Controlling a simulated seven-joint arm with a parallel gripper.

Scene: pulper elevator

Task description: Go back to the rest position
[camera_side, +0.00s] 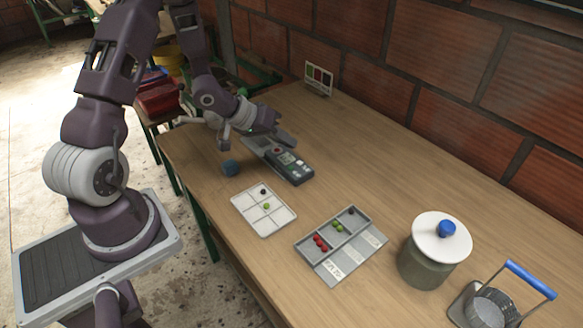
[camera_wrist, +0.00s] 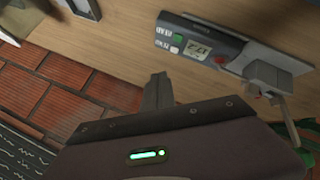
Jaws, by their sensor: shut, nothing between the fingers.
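My gripper (camera_side: 287,138) is at the far left part of the table in the side view, close above the grey meter (camera_side: 290,166). In the wrist view its fingers (camera_wrist: 158,88) are together with nothing between them. The meter also shows in the wrist view (camera_wrist: 203,44), to the right of the fingers, with a lit display that seems to read 17.2. My gripper partly hides the far end of the meter in the side view. Whether the fingers touch anything is not clear.
A white tray (camera_side: 275,219) and a grey sorting tray (camera_side: 347,262) hold small coloured beans. A brick wall (camera_side: 440,60) bounds the table.

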